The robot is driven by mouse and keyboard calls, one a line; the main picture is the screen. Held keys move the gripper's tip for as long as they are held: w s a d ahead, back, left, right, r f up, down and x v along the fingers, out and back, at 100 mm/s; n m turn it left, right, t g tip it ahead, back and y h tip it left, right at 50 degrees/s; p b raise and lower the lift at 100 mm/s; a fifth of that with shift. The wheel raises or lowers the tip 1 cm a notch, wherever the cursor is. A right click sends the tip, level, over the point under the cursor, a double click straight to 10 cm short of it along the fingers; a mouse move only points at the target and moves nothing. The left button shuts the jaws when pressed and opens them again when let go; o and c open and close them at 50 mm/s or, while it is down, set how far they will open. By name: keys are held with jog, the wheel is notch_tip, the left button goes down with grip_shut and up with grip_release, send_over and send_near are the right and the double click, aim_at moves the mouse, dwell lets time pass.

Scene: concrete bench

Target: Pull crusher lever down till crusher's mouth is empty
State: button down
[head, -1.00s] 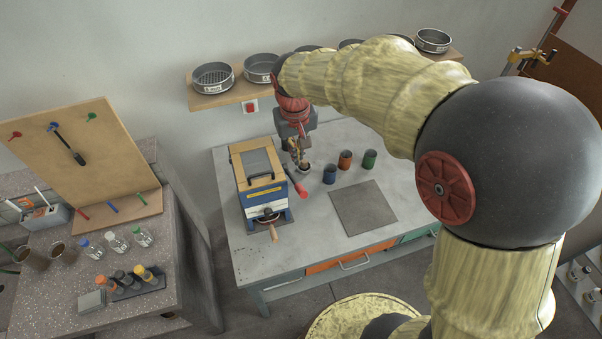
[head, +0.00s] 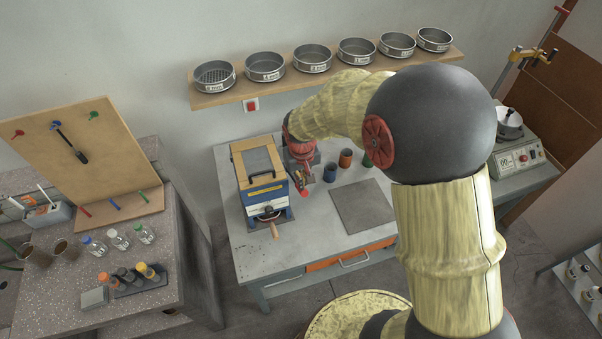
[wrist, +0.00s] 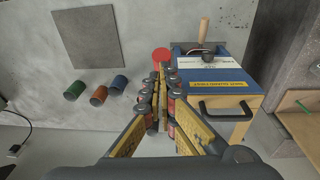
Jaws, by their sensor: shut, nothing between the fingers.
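The crusher (head: 263,190) is a blue, white and wood-topped box on the grey bench. It also shows on the right of the wrist view (wrist: 218,78). Its lever, at the crusher's right side, shows mainly as a red end (head: 304,192), seen as a red disc in the wrist view (wrist: 161,54). My gripper (wrist: 163,68) is shut and empty, its fingertips close to that red end; I cannot tell whether they touch. The inside of the crusher's mouth is not visible.
Blue, orange and green cups (head: 345,158) stand right of the crusher, near my arm. A dark square plate (head: 364,206) lies in front of them. A shelf (head: 216,98) with several sieves hangs behind. A wooden handle (head: 274,230) sticks out at the crusher's front.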

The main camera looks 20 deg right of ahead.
jog(key=shift+f, duration=0.1)
dwell(0.3)
jog(key=s+f+b, duration=0.1)
jog(key=f+b, duration=0.1)
jog(key=b, duration=0.1)
jog(key=shift+s+t, duration=0.3)
jog(key=shift+t, duration=0.1)
jog(key=s+f+t+b, duration=0.2)
jog(key=s+f+b, duration=0.1)
jog(key=f+b, duration=0.6)
jog(key=s+f+t+b, duration=0.1)
jog(key=s+f+b, duration=0.2)
jog(key=f+b, duration=0.7)
jog(key=shift+f+t+b, duration=0.2)
jog(key=shift+t+b, duration=0.2)
jog(key=shift+b, duration=3.5)
jog(key=shift+w+r, duration=0.1)
jog(key=shift+r, duration=0.05)
